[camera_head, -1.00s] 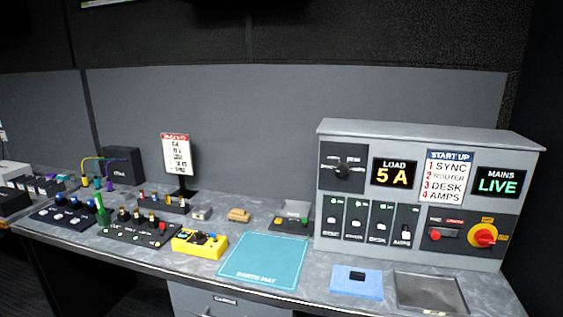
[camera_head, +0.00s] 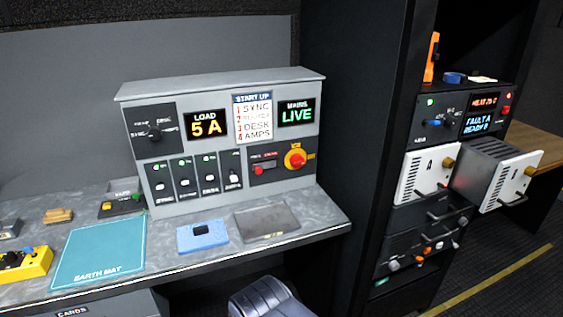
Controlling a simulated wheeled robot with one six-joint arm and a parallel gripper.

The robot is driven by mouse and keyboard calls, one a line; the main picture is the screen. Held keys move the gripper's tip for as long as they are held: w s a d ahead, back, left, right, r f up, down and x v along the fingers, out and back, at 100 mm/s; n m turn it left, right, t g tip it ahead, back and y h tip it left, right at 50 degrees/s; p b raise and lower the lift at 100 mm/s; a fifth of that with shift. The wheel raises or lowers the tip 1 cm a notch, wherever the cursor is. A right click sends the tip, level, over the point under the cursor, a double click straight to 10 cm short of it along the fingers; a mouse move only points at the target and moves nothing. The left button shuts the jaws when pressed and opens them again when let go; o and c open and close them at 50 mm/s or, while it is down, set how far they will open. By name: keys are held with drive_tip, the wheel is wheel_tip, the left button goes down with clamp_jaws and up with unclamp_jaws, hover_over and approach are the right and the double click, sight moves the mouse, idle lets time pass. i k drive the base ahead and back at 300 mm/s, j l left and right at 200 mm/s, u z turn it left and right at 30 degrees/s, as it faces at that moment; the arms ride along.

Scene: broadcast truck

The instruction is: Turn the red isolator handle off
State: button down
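The red isolator handle (camera_head: 294,159) is a red rotary knob on a yellow disc. It sits at the lower right of the grey power panel (camera_head: 222,83) on the desk. A smaller red control (camera_head: 259,170) is to its left on the same dark plate. The panel's displays read LOAD 5 A (camera_head: 206,124) and MAINS LIVE (camera_head: 297,113). The handle's exact angle is too small to tell.
A teal earth mat (camera_head: 100,252), a blue pad (camera_head: 202,237) with a black block and a grey tray (camera_head: 266,222) lie on the desk. An equipment rack (camera_head: 392,120) stands to the right, with two white-faced modules (camera_head: 430,173) sticking out.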

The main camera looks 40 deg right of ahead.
sight(297, 160)
drive_tip(key=i+l+z, duration=0.15)
drive_tip(key=z, duration=0.2)
drive_tip(key=i+l+z, duration=0.15)
drive_tip(key=z, duration=0.25)
drive_tip(key=i+z, duration=0.35)
drive_tip(key=k+l, duration=0.05)
